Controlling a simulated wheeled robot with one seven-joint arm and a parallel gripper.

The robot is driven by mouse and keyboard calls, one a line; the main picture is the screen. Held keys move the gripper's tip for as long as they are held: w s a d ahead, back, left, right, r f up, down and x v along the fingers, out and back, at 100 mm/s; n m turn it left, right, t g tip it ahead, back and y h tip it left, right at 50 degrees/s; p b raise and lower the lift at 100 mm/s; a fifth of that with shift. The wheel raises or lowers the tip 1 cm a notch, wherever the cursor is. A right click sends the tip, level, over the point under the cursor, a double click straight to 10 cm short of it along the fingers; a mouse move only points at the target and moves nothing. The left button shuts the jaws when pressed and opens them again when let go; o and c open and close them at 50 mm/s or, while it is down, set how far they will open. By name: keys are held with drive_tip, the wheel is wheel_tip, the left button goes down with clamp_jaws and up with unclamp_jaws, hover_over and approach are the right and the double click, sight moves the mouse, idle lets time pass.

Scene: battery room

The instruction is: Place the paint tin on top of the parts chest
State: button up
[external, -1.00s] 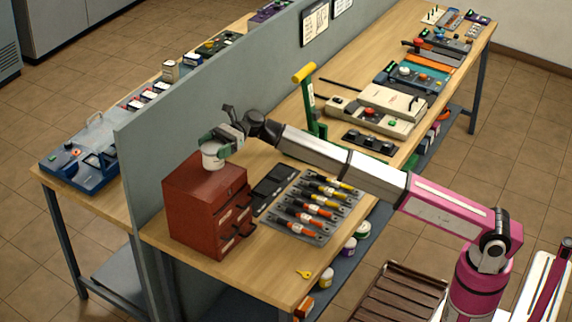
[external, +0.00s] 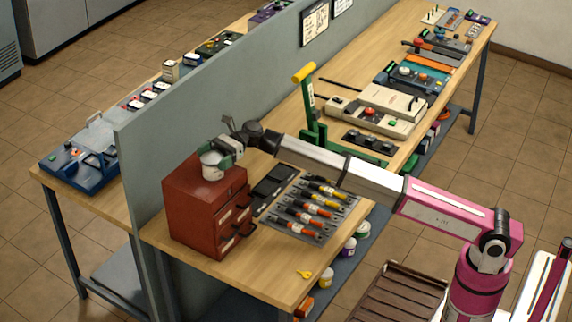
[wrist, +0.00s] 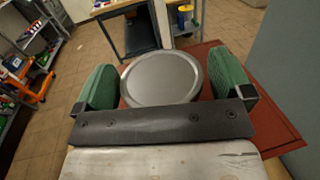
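The paint tin (external: 212,167) is a small pale tin with a grey round lid. It is upright over the top of the red-brown parts chest (external: 190,215), near the middle of that top. It looks to be on the surface or just above it; I cannot tell which. My gripper (external: 226,152) is shut on the tin. In the wrist view, the tin's lid (wrist: 162,78) lies between my green fingers, with the chest top (wrist: 270,125) below. The tin's lower side is hidden there.
The grey partition (external: 150,165) stands close behind the chest. A tray of screwdriver-like tools (external: 312,208) and dark flat boxes (external: 272,186) lie to the right. A green lever tool (external: 312,115) stands further back. Bare wood with a yellow key (external: 304,274) is at the front.

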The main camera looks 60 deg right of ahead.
drive_tip(key=shift+r, duration=0.1)
drive_tip(key=shift+d, duration=0.15)
drive_tip(key=s+d, duration=0.2)
drive_tip(key=d, duration=0.9)
drive_tip(key=shift+s+d, duration=0.2)
drive_tip(key=shift+d, duration=0.05)
drive_tip(key=shift+w, duration=0.1)
